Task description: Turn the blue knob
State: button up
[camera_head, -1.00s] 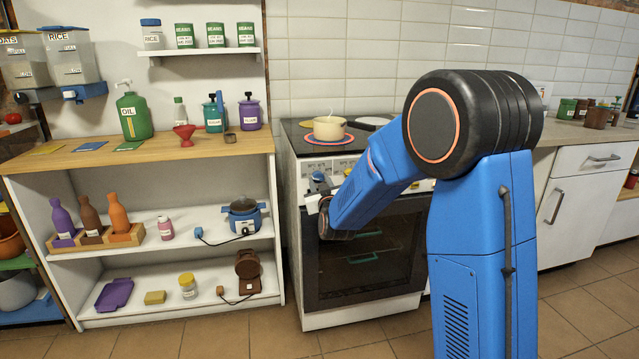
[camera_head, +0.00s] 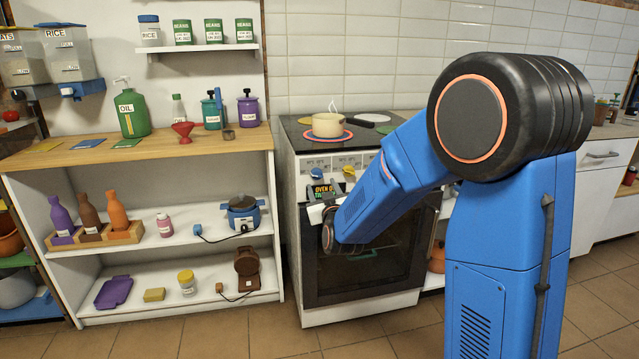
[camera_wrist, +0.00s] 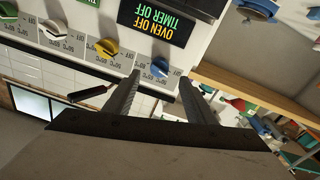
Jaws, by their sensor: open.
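The blue knob (camera_head: 316,173) is at the left end of the white stove's control panel, above a dark display (camera_head: 325,191). In the wrist view the blue knob (camera_wrist: 159,67) shows just beyond and between my fingertips. My gripper (camera_wrist: 160,79) is open and empty, with one finger on either side of the knob's line. I cannot tell whether a fingertip touches the knob. In the head view my forearm hides most of the gripper. The display (camera_wrist: 155,20) reads "OVEN OFF TIMER OFF" in the wrist view.
A yellow knob (camera_wrist: 107,47) and a white knob (camera_wrist: 52,30) sit along the same panel. A pot (camera_head: 328,125) stands on the cooktop, with a pan (camera_head: 373,117) behind it. A shelf unit (camera_head: 160,160) stands close at the stove's left.

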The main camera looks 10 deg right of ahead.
jog(key=s, duration=1)
jog(key=shift+s+a+f, duration=0.2)
jog(key=shift+f, duration=0.1)
